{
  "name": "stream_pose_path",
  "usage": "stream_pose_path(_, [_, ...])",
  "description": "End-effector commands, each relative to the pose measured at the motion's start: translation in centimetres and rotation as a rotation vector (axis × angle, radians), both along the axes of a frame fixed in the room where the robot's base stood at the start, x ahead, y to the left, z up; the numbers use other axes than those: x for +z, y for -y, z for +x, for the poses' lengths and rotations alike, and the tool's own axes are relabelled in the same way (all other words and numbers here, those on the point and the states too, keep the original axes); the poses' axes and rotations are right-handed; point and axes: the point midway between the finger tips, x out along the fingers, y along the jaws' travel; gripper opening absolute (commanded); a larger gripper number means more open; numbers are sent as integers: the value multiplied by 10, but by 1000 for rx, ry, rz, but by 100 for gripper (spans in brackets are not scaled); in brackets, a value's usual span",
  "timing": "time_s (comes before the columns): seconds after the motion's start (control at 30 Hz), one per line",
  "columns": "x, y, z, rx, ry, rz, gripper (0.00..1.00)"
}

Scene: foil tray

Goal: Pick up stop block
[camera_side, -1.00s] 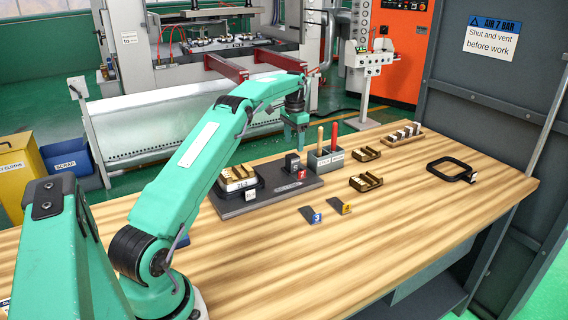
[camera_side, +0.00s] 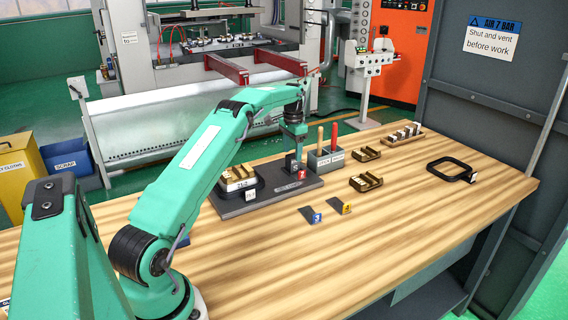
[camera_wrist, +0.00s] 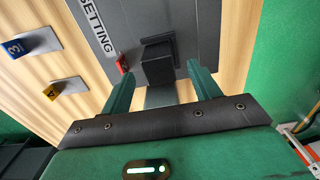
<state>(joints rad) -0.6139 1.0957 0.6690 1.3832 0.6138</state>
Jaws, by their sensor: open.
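In the wrist view the dark block (camera_wrist: 157,66) lies ahead of and between my two green fingers. My gripper (camera_side: 298,150) is open and points down just above the block, partly covering it in the side view. The fingers also show in the wrist view (camera_wrist: 161,78), apart from each other with nothing clamped. I cannot tell if either finger touches the block.
A grey holder (camera_side: 326,161) with a wooden and a red handle stands close right of the block. A tray with wooden pieces (camera_side: 238,180) sits at the plate's left. Blue tag 3 (camera_side: 316,217) and yellow tag 4 (camera_side: 345,208) are in front. The table's front right is clear.

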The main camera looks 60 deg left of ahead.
Motion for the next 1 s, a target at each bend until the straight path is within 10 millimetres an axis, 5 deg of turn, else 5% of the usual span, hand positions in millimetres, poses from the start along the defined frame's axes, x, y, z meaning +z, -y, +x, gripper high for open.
stream_pose_path(0.4, [-43,2,0,0,-2,-1,62])
stream_pose_path(1.0, [-46,1,0,0,0,0,58])
